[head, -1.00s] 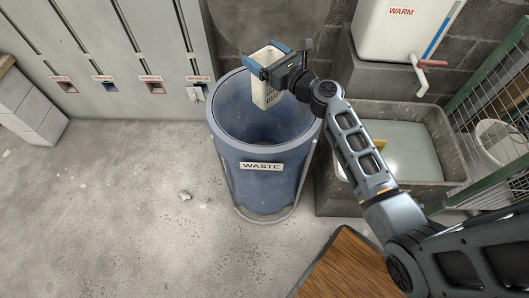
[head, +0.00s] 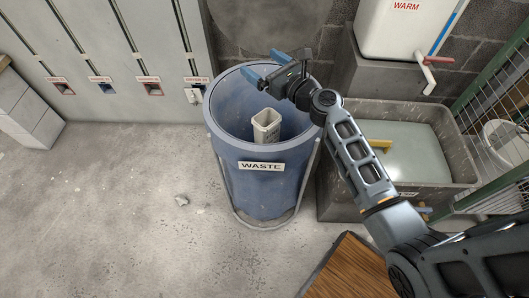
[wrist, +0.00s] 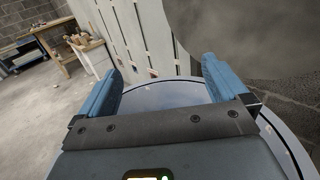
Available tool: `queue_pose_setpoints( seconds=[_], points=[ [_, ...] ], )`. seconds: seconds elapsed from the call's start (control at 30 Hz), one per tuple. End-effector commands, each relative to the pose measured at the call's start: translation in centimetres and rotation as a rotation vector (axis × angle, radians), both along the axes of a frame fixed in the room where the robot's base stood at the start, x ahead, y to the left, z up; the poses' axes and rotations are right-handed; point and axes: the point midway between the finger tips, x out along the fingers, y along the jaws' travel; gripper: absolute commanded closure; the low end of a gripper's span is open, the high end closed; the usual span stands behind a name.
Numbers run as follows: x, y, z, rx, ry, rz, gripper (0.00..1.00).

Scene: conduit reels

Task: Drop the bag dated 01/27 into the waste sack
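The waste sack (head: 235,190) is a blue drum-shaped container labelled WASTE. A pale bag (head: 267,128), shaped like an open-topped carton, is inside its mouth, below the rim and apart from my gripper; its date cannot be read now. My gripper (head: 264,66) is over the back of the sack's rim, with its blue fingers spread and nothing between them. In the wrist view my gripper (wrist: 160,85) is open and empty, with the sack's rim (wrist: 170,84) below it.
A grey basin (head: 455,150) with pale water and a yellow item stands to the right. A white tank marked WARM (head: 405,25) is above it. A wooden top (head: 350,270) lies at the front. The floor on the left is mostly clear.

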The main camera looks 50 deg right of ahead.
Motion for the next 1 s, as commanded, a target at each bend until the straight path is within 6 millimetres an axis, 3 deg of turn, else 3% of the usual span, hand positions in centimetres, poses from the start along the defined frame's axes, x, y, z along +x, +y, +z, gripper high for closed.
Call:
queue_pose_setpoints(
  seconds=[0.27,0.7,1.0],
  points=[
    [-1.0,0.1,-0.1,-0.001,0.002,0.0,0.0],
    [-7.0,0.7,-0.1,-0.002,0.001,0.0,0.0],
    [-7.8,0.8,0.0,0.0,0.0,0.0,0.0]
  ],
)
